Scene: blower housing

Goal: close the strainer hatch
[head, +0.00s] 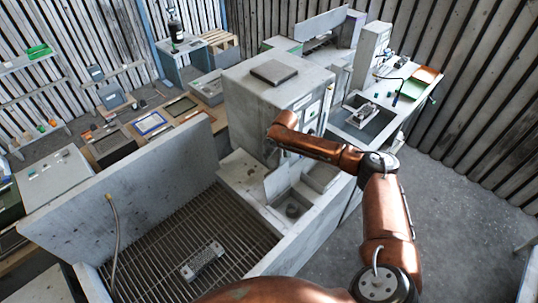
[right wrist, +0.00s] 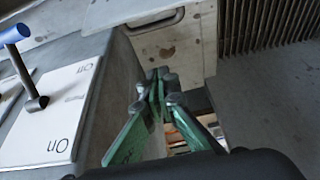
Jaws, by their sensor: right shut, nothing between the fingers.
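A pale plate (head: 278,182) that looks like the strainer hatch stands raised beside an open recess (head: 293,209) in the grey housing, with a dark round thing inside. I cannot tell for sure that this plate is the hatch. My right arm reaches in from the right, its wrist above and behind the plate; the fingers are hard to make out in the head view. In the right wrist view my right gripper (right wrist: 158,78) has green fingers, tips together and empty. Beyond it is a pale stained panel (right wrist: 168,48) with a metal handle (right wrist: 158,20). My left gripper is not in view.
A tall grey cabinet (head: 262,98) stands just behind the wrist. A blue-tipped lever (right wrist: 27,65) on an On/Off plate (right wrist: 56,112) is left of my fingers. A slatted grate (head: 160,245) holds a grey block (head: 203,261). Open floor (head: 455,220) lies right.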

